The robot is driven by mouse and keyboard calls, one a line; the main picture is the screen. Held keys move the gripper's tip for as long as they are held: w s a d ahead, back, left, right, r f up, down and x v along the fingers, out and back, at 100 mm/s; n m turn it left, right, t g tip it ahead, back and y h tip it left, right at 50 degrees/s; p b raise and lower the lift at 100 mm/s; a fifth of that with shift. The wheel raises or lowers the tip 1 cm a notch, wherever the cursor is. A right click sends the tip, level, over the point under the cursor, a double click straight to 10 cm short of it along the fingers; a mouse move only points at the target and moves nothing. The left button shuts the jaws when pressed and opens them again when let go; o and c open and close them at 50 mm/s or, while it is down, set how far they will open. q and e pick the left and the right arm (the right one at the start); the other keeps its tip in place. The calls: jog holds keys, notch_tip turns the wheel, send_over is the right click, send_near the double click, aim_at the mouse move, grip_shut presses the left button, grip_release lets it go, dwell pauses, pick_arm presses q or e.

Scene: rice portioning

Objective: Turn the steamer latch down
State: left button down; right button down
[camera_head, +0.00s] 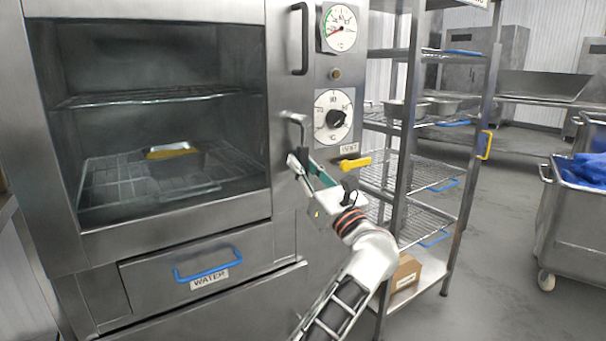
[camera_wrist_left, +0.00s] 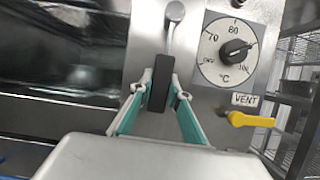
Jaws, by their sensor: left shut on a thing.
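The steamer (camera_head: 60,200) stands at the left with a large window in its door. The steamer latch (camera_head: 294,117) is a metal lever at the door's right edge, below a long dark handle. In the left wrist view the latch (camera_wrist_left: 171,38) hangs from a round pivot and points down, ending in a black grip (camera_wrist_left: 158,84). My left gripper (camera_head: 298,160) is at the latch's lower end. In the wrist view its fingers (camera_wrist_left: 160,90) stand on both sides of the black grip and are shut on it. My right gripper is not in view.
A temperature dial (camera_head: 334,117) and a yellow vent lever (camera_head: 355,163) sit right of the latch. A water drawer with a blue handle (camera_head: 208,267) is below. A wire shelf rack (camera_head: 400,150) stands close at right. A metal cart (camera_head: 560,220) is farther right, with open floor between.

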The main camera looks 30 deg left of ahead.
pick_arm(q)
jog(key=shift+w+d+f+n, duration=0.1)
jog(key=shift+w+f+n, duration=0.15)
jog(key=shift+n, duration=0.05)
jog(key=shift+r, duration=0.2)
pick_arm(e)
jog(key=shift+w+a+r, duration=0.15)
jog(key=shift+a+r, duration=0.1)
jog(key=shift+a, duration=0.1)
pick_arm(q)
jog(key=c, duration=1.9)
grip_release()
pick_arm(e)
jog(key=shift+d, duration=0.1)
pick_arm(q)
jog(key=v, duration=1.2)
jog(key=shift+d+r, duration=0.1)
jog(key=shift+r, duration=0.05)
